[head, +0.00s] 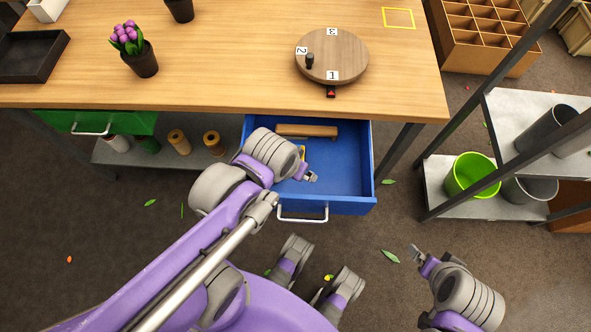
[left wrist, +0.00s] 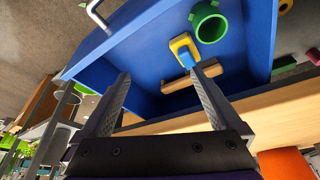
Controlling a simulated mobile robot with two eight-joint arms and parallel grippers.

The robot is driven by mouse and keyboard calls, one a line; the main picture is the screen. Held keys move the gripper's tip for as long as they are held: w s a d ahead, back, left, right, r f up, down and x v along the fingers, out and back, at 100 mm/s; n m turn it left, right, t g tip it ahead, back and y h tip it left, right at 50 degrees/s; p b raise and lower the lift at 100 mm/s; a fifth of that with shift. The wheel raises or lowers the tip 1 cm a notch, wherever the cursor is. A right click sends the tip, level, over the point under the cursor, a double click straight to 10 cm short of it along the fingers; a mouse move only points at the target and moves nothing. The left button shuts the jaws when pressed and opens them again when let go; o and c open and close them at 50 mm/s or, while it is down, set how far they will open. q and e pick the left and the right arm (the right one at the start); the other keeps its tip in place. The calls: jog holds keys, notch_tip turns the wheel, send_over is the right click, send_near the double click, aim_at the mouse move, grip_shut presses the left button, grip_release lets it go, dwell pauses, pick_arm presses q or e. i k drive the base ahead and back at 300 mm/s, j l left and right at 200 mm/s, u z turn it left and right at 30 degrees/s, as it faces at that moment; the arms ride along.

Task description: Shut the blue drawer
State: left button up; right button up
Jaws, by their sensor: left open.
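The blue drawer (head: 340,180) is pulled out from under the wooden table. Its silver handle (head: 302,218) is on the front panel, and it also shows in the left wrist view (left wrist: 97,14). My left gripper (head: 307,176) is over the drawer's interior, behind the front panel; in the left wrist view its two fingers (left wrist: 160,75) are apart with nothing held between them. A wooden block (head: 306,131) lies at the back of the drawer. My right gripper (head: 415,250) is off to the right, clear of the drawer.
The wooden table (head: 220,60) holds a tulip pot (head: 141,60) and a round numbered turntable (head: 340,52). A shelf with a green bucket (head: 468,175) stands at the right. Floor before the drawer is partly free.

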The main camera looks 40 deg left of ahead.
aim_at(342, 167)
jog(key=k+j, duration=0.65)
jog(key=k+z, duration=0.15)
jog(key=k+j, duration=0.05)
jog(key=k, duration=0.05)
